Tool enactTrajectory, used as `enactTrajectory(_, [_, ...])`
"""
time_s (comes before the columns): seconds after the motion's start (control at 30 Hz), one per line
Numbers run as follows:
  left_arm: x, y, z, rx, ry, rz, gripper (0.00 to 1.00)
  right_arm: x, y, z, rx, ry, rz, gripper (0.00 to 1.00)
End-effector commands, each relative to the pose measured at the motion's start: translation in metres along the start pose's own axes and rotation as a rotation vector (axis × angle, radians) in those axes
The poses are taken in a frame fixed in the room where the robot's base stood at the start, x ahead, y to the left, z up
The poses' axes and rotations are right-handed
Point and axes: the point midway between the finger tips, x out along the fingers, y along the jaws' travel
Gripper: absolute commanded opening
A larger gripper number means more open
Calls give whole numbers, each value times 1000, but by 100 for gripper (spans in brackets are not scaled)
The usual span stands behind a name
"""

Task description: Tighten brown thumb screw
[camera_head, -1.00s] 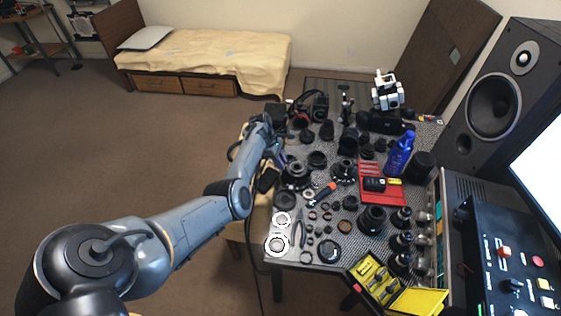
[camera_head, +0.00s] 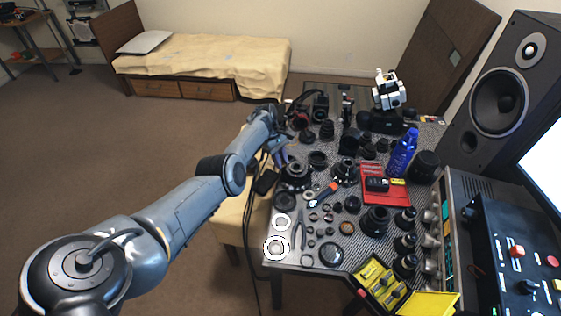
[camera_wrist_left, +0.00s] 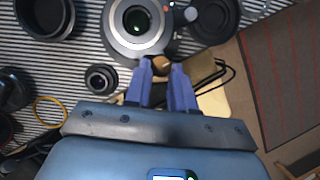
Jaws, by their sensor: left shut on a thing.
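My left gripper (camera_wrist_left: 164,72) has its two blue fingers closed around a small brown thumb screw (camera_wrist_left: 161,63) in the left wrist view. The screw sits at the near side of a dark round lens part with a pale ring (camera_wrist_left: 138,24), and touches or nearly touches its edge. In the head view my left gripper (camera_head: 282,157) is at the left edge of the table, beside a black lens part (camera_head: 295,171). The screw is too small to make out there. My right gripper is not in view.
The table (camera_head: 283,262) is crowded with lens parts. A blue bottle (camera_head: 402,153), a red tray (camera_head: 371,188) and an open yellow case (camera_head: 430,302) are on the right. In the wrist view, a small lens (camera_wrist_left: 101,78) and a yellow ring (camera_wrist_left: 50,112) lie to the left.

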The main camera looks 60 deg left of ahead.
Motion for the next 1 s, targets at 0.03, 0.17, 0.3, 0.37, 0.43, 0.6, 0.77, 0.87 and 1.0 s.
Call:
enactTrajectory(0.03, [0,0,0,2,0,-1,0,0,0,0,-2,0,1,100])
enactTrajectory(0.17, [0,0,0,2,0,-1,0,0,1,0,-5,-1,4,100])
enactTrajectory(0.3, [0,0,0,2,0,-1,27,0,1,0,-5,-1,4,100])
enactTrajectory(0.37, [0,0,0,1,0,0,36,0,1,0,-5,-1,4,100])
enactTrajectory(0.43, [0,0,0,1,0,0,47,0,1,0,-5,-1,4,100])
enactTrajectory(0.6, [0,0,0,1,0,0,50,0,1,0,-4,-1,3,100])
enactTrajectory(0.77, [-1,0,0,0,0,0,50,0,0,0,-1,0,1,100])
enactTrajectory(0.87, [-7,0,0,0,1,1,50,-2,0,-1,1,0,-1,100])
enactTrajectory(1.0, [-24,1,1,0,1,2,50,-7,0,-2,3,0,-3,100])
